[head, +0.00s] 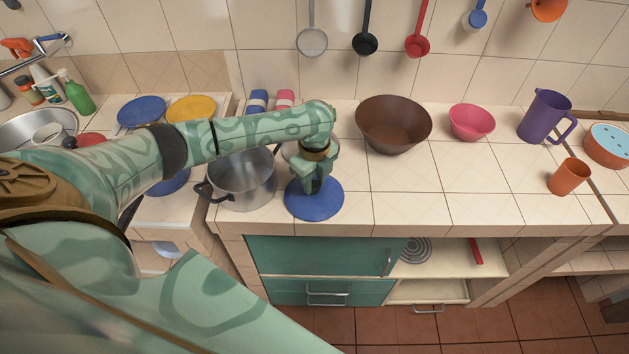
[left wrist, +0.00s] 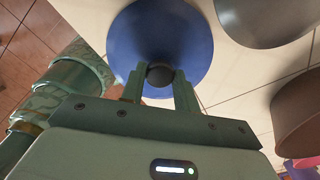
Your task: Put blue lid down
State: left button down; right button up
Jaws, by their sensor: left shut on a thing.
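The blue lid (head: 322,207) is a round disc at the front edge of the counter, just right of the metal pot (head: 240,183). My left gripper (head: 313,186) is above its middle, pointing down. In the left wrist view, the blue lid (left wrist: 185,30) has a dark round knob (left wrist: 160,75), and the left gripper's fingers (left wrist: 160,85) are closed around that knob. The lid looks level and very near the counter top; I cannot tell whether it touches. My right gripper is not in view.
A brown bowl (head: 393,124), a pink bowl (head: 472,122), a purple pitcher (head: 544,115) and an orange cup (head: 569,177) stand to the right. The tiled counter (head: 430,187) between the lid and the cup is clear. Ladles hang on the wall.

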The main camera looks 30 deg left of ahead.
aim_at(314, 184)
pick_arm(q)
jog(key=c, duration=1)
grip_release()
jog(key=shift+c, duration=0.2)
notch_tip(314, 184, up, 12)
jog(key=p, duration=0.4)
jog(key=shift+r, duration=0.15)
